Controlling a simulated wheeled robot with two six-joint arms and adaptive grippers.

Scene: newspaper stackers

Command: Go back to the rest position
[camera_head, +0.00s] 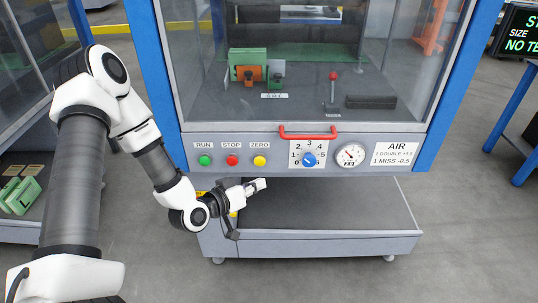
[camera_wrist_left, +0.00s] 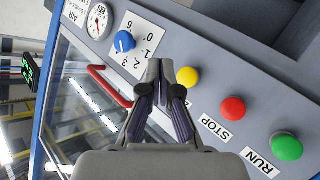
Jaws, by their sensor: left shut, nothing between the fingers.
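My left gripper (camera_head: 257,186) is in front of the machine's lower front, just below the row of buttons in the head view. Its fingers are together and empty; they also show in the left wrist view (camera_wrist_left: 160,72), pointing toward the panel between the yellow button and the blue dial. I cannot tell how far the tips are from the panel. My right gripper does not show in either view.
The panel holds a green RUN button (camera_head: 205,160), a red STOP button (camera_head: 232,160), a yellow ZERO button (camera_head: 259,161), a blue dial (camera_head: 309,159), a gauge (camera_head: 351,155) and a red handle (camera_head: 308,133). A grey tray (camera_head: 330,240) juts out below. Floor is free at right.

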